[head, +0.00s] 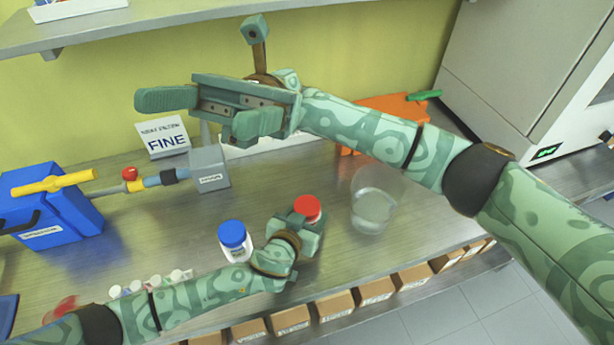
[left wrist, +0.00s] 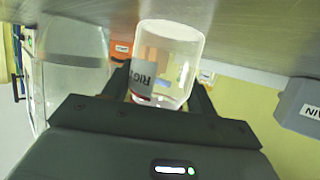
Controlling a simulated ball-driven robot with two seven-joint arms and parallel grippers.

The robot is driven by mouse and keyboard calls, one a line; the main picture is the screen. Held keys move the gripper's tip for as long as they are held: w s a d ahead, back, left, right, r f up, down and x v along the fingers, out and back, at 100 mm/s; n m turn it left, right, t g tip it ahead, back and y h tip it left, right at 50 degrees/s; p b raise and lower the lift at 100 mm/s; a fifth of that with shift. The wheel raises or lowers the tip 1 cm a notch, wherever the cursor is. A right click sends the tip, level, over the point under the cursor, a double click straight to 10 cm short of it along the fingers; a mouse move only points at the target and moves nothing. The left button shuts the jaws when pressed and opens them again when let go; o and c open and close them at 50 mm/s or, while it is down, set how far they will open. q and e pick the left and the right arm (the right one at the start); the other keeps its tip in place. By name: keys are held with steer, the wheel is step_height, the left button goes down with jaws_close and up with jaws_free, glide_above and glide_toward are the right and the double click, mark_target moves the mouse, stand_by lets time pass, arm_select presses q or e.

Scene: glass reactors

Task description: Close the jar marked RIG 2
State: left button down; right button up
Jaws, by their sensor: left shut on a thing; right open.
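A jar with a red lid (head: 307,208) stands on the bench, mostly hidden by my left gripper in the head view. In the left wrist view, turned upside down, the clear jar (left wrist: 168,55) shows a white label reading RIG; its number cannot be read. My left gripper (head: 300,228) is shut at the red lid end, its fingers on either side. How tightly the lid sits cannot be told. My right gripper (head: 208,112) is open and empty, high above the back of the bench.
A blue-lidded jar (head: 233,241) stands close left of my left gripper. A glass beaker (head: 372,208) is to its right. A grey box (head: 208,168), a blue valve unit (head: 48,212) and an orange holder (head: 385,115) stand further off. Small vials (head: 150,283) lie near my left arm.

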step_height(320, 180, down, 8)
steer(key=s+a+m+t, duration=0.2)
steer(key=t, duration=0.3)
steer(key=m+t+h, duration=0.1)
steer(key=t+h, duration=0.6)
steer(key=t, duration=1.1)
glide_above(307, 205)
step_height(307, 205, down, 22)
steer(key=shift+r, duration=0.1)
steer(key=shift+f, duration=4.1)
